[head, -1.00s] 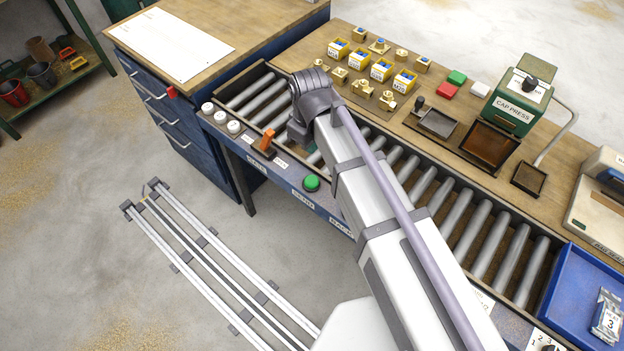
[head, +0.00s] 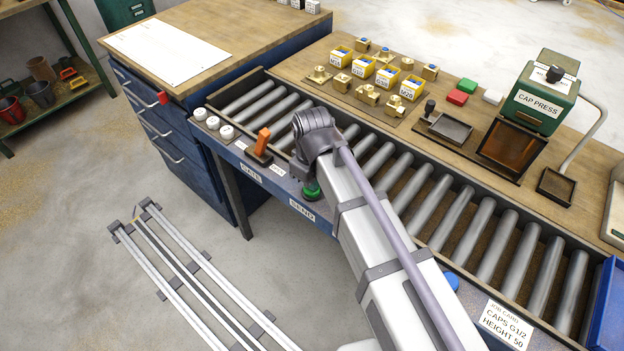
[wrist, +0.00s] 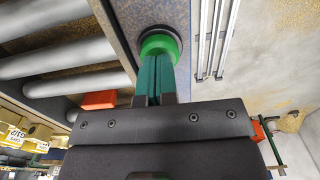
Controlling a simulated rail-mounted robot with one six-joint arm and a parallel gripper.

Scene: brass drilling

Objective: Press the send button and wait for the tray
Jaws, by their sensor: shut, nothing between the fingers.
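The green send button (head: 311,192) sits on the blue front rail of the conveyor, above the SEND label (head: 302,210). My gripper (wrist: 156,62) is shut and empty, its teal fingers pointing at the button. In the wrist view the fingertips overlap the near edge of the green button (wrist: 160,43); I cannot tell whether it is pressed down. A blue tray (head: 608,310) shows partly at the right edge, at the conveyor's end. The rollers (head: 460,215) in view are empty.
An orange lever (head: 262,140) stands on the rail left of the button, beside several white knobs (head: 213,123). A blue button (head: 451,281) and a job card (head: 507,325) are further right. The cap press (head: 540,100) and brass parts stand on the bench behind.

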